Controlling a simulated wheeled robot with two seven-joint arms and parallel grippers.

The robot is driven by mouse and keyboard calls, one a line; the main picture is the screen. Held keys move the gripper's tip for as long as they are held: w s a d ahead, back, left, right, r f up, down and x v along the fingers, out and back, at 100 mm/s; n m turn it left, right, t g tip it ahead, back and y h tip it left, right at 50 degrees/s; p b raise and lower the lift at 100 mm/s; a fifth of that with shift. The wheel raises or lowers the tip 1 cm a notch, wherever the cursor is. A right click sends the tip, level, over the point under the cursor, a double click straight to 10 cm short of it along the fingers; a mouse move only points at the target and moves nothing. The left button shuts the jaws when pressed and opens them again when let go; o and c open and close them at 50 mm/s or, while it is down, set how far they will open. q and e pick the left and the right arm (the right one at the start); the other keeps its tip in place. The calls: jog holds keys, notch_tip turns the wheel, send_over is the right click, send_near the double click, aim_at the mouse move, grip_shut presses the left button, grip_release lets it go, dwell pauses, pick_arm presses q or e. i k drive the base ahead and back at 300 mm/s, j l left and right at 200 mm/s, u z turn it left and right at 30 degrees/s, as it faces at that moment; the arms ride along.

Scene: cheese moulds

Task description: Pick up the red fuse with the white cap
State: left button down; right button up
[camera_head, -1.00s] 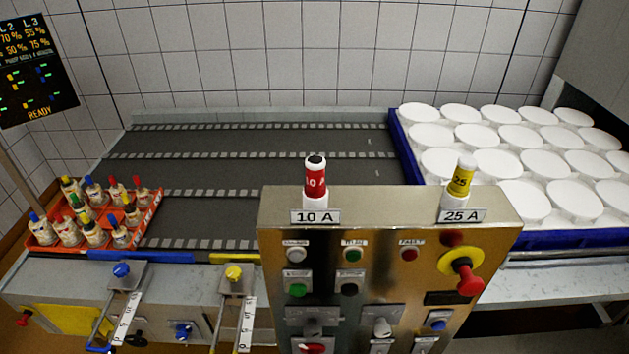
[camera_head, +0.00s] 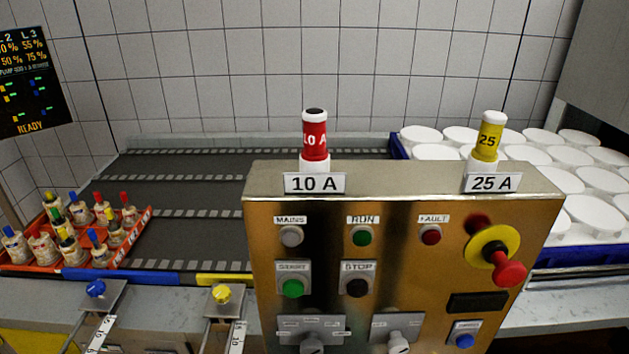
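The red fuse (camera_head: 314,140) stands upright on top of the metal control panel, above the label "10 A". It has a white cap with a dark top, and its lower end sits in a white base. A yellow fuse (camera_head: 488,141) marked 25, with a white cap, stands upright at the panel's right, above the label "25 A". Neither of my grippers shows in the head view.
The control panel (camera_head: 390,222) has buttons, knobs and a protruding red emergency stop (camera_head: 508,270). An orange crate (camera_head: 133,243) of small bottles stands at the left. White moulds (camera_head: 595,217) fill a blue tray at the right. The dark conveyor (camera_head: 200,190) lies behind.

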aim_at(313, 149)
jog(key=z, duration=0.35)
jog(key=j+z, duration=0.25)
jog(key=z, duration=0.2)
jog(key=k+j+z, duration=0.15)
jog(key=z, duration=0.35)
jog(key=k+j+z, duration=0.15)
jog(key=z, duration=0.3)
jog(key=k+j+z, duration=0.4)
jog(key=k, duration=0.45)
jog(key=k+j+z, duration=0.2)
jog(key=k+j, duration=0.1)
jog(key=k, duration=0.2)
jog(key=k+j, duration=0.15)
jog(key=k, duration=0.2)
